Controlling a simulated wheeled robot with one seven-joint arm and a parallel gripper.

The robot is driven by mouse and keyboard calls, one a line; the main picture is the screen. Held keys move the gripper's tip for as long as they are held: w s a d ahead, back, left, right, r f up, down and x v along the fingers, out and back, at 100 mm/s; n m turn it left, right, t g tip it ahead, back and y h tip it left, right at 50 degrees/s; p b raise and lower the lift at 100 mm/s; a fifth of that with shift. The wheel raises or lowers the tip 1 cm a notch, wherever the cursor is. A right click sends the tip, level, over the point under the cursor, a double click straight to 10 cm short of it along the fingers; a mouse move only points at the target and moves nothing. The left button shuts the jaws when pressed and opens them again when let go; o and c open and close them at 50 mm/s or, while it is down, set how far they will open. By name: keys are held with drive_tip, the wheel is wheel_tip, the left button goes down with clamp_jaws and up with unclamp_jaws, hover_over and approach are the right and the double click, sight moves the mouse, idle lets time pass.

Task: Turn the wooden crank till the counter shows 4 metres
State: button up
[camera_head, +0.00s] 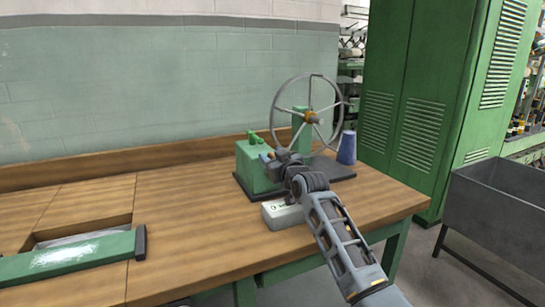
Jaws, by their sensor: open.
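A green winding machine (258,172) with a large grey spoked wheel (277,108) stands on the wooden bench. A small light-grey box with a display, the counter (285,216), sits at its front; its figures are too small to read surely. My gripper (272,158) is in front of the machine, below and left of the wheel's hub, with its jaws open. The fingers are small and dark against the machine, so I cannot tell if they touch it. I cannot make out the wooden crank; my wrist covers part of the machine.
A blue cone (347,148) stands right of the wheel. The wooden bench (185,220) is clear left of the machine. A green locker (420,90) and a grey bin (500,205) stand at the right.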

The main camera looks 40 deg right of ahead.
clamp_jaws()
idle(0.5)
